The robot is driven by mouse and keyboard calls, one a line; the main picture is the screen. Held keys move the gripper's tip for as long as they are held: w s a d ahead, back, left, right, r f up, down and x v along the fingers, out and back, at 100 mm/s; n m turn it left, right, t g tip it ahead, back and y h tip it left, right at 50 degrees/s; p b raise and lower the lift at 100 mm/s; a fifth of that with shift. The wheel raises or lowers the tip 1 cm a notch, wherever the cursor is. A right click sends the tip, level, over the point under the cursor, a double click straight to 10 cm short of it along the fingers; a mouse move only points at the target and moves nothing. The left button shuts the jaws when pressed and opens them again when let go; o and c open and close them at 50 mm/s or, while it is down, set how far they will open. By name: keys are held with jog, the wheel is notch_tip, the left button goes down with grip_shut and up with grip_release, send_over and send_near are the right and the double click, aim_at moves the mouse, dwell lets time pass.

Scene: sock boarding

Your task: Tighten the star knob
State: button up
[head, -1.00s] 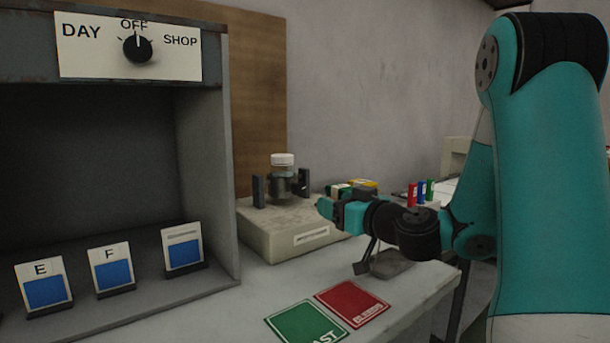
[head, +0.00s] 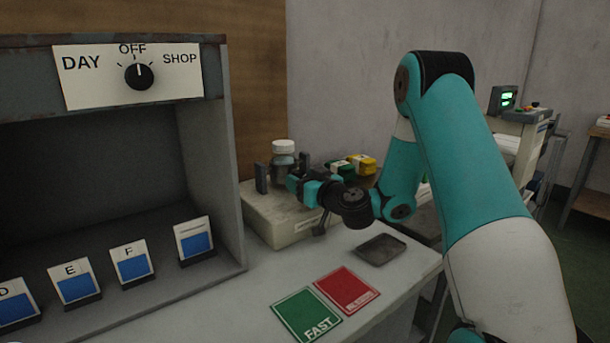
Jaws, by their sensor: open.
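I cannot make out the star knob for sure in the head view. A pale instrument block (head: 262,222) stands on the bench with a dark upright post (head: 262,178) on its left. A jar with a white lid (head: 283,147) stands upright on the block, with dark fixture parts around its lower half. My gripper (head: 296,184) is open at the right front of the jar, close to the fixture. Its teal body covers part of the block and fixture. I cannot tell whether the fingers touch anything.
A dark shallow tray (head: 381,249), a green FAST card (head: 306,314) and a red card (head: 347,289) lie on the bench. Yellow items (head: 362,164) are behind my arm. A grey cabinet with a dial (head: 139,76) and lettered cards fills the left.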

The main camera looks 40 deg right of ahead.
jog(key=c, duration=0.9)
jog(key=shift+f+m+b, duration=0.1)
jog(key=shift+m+b, duration=0.45)
jog(key=shift+m, duration=0.55)
jog(key=shift+c, duration=0.2)
jog(key=shift+m, duration=1.3)
jog(key=o, duration=0.9)
jog(key=shift+o, duration=0.2)
